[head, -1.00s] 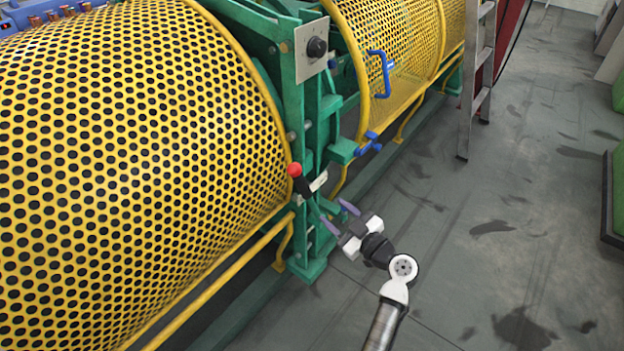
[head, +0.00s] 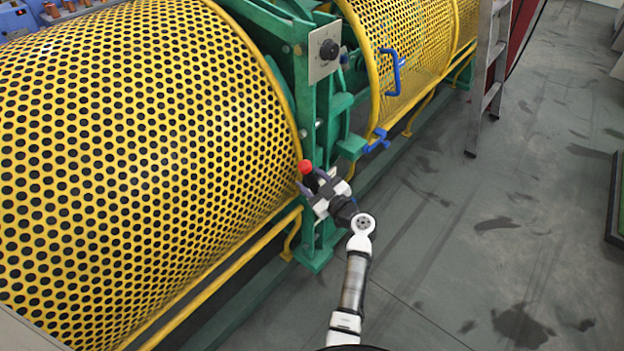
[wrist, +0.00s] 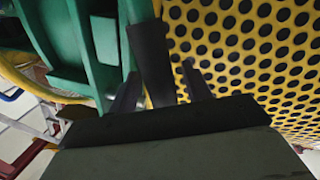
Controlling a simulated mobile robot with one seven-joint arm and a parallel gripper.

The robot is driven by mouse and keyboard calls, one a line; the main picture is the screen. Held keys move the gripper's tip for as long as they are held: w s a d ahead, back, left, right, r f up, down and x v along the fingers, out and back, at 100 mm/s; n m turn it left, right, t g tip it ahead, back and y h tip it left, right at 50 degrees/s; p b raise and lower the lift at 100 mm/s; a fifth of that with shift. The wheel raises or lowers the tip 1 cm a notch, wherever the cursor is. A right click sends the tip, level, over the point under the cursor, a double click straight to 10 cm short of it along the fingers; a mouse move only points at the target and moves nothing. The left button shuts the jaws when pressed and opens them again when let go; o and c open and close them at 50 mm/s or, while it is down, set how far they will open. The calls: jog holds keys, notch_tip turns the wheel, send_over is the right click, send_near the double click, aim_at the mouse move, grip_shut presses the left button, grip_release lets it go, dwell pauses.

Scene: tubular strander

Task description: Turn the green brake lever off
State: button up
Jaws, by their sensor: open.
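The brake lever has a red knob (head: 305,167) and a dark shaft, and it stands on the green machine frame (head: 318,125) beside the yellow perforated guard. My gripper (head: 315,180) is open at the lever, just below the red knob. In the wrist view the dark lever shaft (wrist: 153,62) stands between the two spread fingers of my gripper (wrist: 161,84). The fingers appear apart from the shaft on both sides. The red knob is out of the wrist view, and the lever's lower end is hidden behind my gripper.
The large yellow perforated guard (head: 150,130) is close to the left of my gripper. A plate with a black knob (head: 328,49) is above, and a blue handle (head: 396,73) is on the farther guard. A ladder (head: 487,75) stands behind.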

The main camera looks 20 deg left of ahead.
grip_shut()
jog(key=shift+w+d+r+b, duration=0.1)
jog(key=shift+w+d+b, duration=0.1)
jog(key=shift+w+b, duration=0.2)
jog(key=w+d+m+b, duration=0.1)
jog(key=w, duration=0.1)
jog(key=w+m+b, duration=0.1)
jog(key=w+b, duration=0.1)
jog(key=w, duration=0.1)
jog(key=w+d+r+m+b, duration=0.1)
jog(key=w+b, duration=0.1)
jog(key=shift+w+d, duration=0.15)
jog(key=shift+d, duration=0.2)
jog(key=w+d+f+m+g+b, duration=0.1)
jog(key=w+d+m+b, duration=0.2)
jog(key=w+b, duration=0.6)
jog(key=shift+w+d+m+g+h, duration=0.3)
jog(key=shift+m+h, duration=0.1)
jog(key=shift+m, duration=0.4)
